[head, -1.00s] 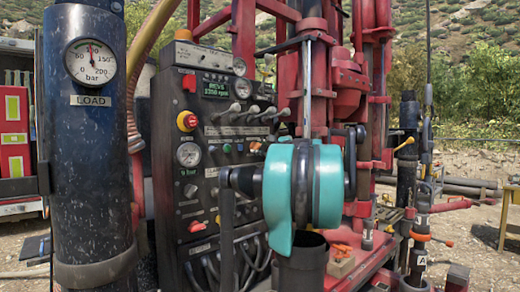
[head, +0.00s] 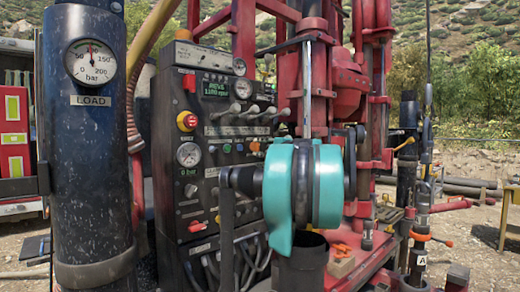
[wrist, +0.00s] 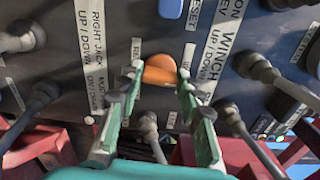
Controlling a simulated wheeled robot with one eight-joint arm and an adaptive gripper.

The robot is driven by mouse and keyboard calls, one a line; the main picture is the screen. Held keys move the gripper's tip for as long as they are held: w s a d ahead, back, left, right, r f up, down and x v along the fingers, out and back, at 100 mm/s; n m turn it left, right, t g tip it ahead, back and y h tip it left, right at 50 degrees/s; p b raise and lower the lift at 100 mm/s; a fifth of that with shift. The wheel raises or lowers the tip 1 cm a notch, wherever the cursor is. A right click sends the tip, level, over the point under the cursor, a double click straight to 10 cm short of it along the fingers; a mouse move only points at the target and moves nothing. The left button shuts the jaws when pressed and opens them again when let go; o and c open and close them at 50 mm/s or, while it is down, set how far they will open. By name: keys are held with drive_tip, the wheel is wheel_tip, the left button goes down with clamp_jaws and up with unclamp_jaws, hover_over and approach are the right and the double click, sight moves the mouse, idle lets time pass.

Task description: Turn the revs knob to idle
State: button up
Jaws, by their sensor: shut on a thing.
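The orange revs knob (wrist: 160,70) sits on the dark panel in the wrist view, between the fingertips of my gripper (wrist: 159,82). The two green fingers press on it from left and right, so the gripper is shut on it. Small labels around the knob are too small to read surely. The green revs display (head: 215,89) there reads about 1180 rpm.
Levers stand close around the fingers, one at the left (wrist: 35,100) and one at the right (wrist: 235,120). In the head view a dark column with a load gauge (head: 91,63) stands at the left.

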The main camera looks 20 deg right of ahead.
drive_tip(key=shift+n, duration=0.5)
drive_tip(key=o, duration=1.2)
drive_tip(key=shift+c, duration=0.2)
drive_tip(key=v, duration=1.2)
